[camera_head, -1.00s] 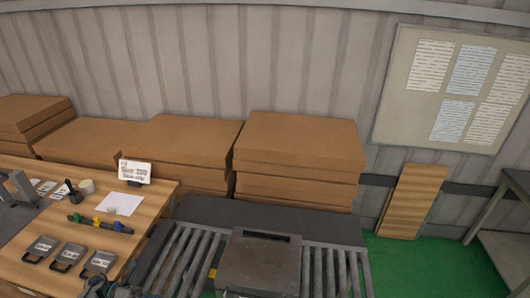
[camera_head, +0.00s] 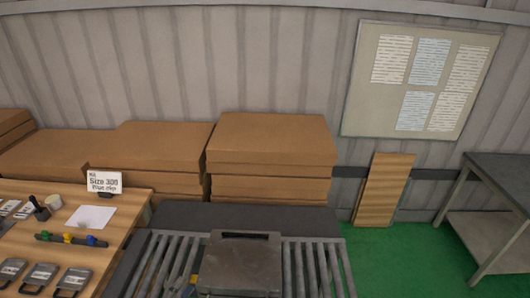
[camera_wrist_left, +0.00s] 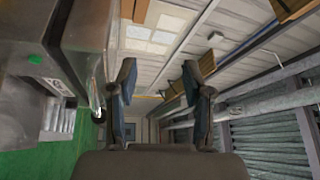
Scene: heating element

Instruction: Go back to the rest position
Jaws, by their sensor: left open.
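My left gripper (camera_wrist_left: 160,100) shows in the left wrist view with its two dark fingers spread apart. Nothing is between the fingers. In the head view it does not show clearly; only a small dark shape is at the bottom edge, and I cannot tell if it is part of it. My right gripper is in neither view.
A grey metal box (camera_head: 240,265) with a handle slot sits on a slatted metal rack (camera_head: 318,270). A wooden table (camera_head: 120,237) at left holds flat grey handled pieces, a sign (camera_head: 104,182) and a paper. Cardboard boxes (camera_head: 270,145) stand behind. Green floor (camera_head: 390,260) is clear at right.

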